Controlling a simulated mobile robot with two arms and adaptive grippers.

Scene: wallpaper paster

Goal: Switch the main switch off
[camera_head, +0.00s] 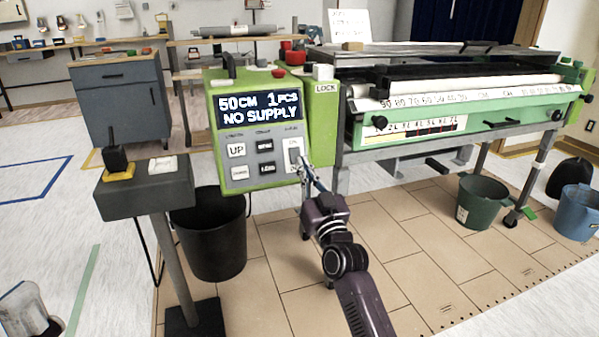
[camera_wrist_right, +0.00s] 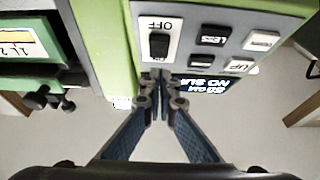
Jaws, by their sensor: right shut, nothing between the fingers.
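The main switch (camera_head: 294,155) is a dark rocker on a white plate, at the lower right of the grey control panel (camera_head: 262,178) on the green machine. In the right wrist view the switch (camera_wrist_right: 159,44) shows upside down, with its OFF label at the plate's lower end, the top of this picture. My right gripper (camera_head: 304,165) is just in front of the plate. Its fingertips (camera_wrist_right: 156,76) are together and empty, near the end opposite OFF. I cannot tell whether they touch the switch. My left gripper is not in view.
The lit display (camera_head: 259,108) reads "50CM 1PCS NO SUPPLY". UP (camera_head: 237,150) and several other buttons sit left of the switch. A grey stand (camera_head: 146,190) and a black bucket (camera_head: 211,235) are left of my right arm. Open floor lies in front.

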